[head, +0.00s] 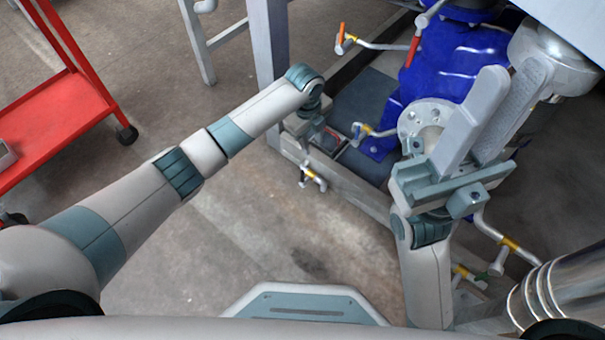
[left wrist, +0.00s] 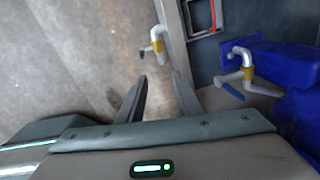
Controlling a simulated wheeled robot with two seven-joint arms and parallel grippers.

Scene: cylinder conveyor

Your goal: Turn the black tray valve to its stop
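The tray valve, a white bent pipe with a yellow band and a dark handle, sticks out from the side of the frame in the head view (head: 313,178) and in the left wrist view (left wrist: 161,45). My left gripper (head: 318,138) points down just above the frame edge. In the left wrist view my left gripper (left wrist: 158,90) is open and empty, its two dark fingers below the valve in the picture, apart from it. My right gripper (head: 508,78) is raised at the right with its fingers apart and nothing between them.
A blue machine body (head: 455,60) stands behind, with a blue-handled valve (head: 372,130) and orange- (head: 342,38) and red-handled (head: 415,48) valves. A red cart (head: 55,120) is at the far left. Shiny metal pipework (head: 565,285) is at the lower right.

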